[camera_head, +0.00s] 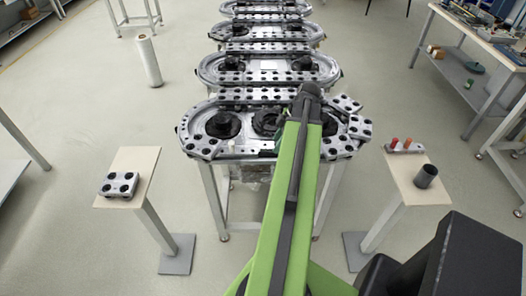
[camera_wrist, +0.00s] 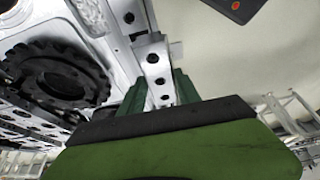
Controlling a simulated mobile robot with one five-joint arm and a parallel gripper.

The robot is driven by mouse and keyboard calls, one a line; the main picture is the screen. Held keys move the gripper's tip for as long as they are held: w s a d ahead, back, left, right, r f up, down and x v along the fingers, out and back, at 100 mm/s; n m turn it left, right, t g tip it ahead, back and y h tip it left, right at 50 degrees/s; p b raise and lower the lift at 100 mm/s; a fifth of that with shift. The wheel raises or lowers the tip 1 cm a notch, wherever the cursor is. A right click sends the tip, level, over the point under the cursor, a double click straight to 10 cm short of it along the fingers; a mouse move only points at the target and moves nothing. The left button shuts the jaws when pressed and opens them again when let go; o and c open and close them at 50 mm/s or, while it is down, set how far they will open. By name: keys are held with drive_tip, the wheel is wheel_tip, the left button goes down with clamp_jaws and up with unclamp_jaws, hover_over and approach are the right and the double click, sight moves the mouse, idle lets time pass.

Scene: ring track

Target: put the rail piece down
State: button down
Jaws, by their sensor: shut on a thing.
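In the wrist view my gripper (camera_wrist: 158,88) has its green fingers closed around a silver rail piece (camera_wrist: 154,62) with black holes. The far end of the piece lies close to another silver rail section of the track; I cannot tell if they touch.
Black toothed wheels (camera_head: 222,124) sit inside the ring; one fills the wrist view's left (camera_wrist: 62,82). A right stand (camera_head: 399,168) holds red pegs (camera_head: 407,143) and a dark cylinder (camera_head: 426,176). More rings stand behind.

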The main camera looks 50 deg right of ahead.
drive_tip(key=shift+w+d+f+b, duration=0.3)
drive_tip(key=shift+w+d+f, duration=0.35)
drive_tip(key=shift+f, duration=0.15)
drive_tip(key=shift+w+d, duration=0.1)
drive_tip(key=shift+w, duration=0.2)
wheel_tip(320, 180, down, 4)
drive_tip(key=b, duration=0.4)
drive_tip(key=shift+w+a+r, duration=0.1)
drive_tip(key=shift+a+r, duration=0.05)
drive_tip(key=shift+a, duration=0.05)
drive_tip(key=c, duration=0.9)
unclamp_jaws()
drive_tip(key=shift+o, duration=0.2)
drive_tip(key=p+v, duration=1.1)
drive_tip(key=v, duration=0.1)
drive_tip(key=shift+r, duration=0.1)
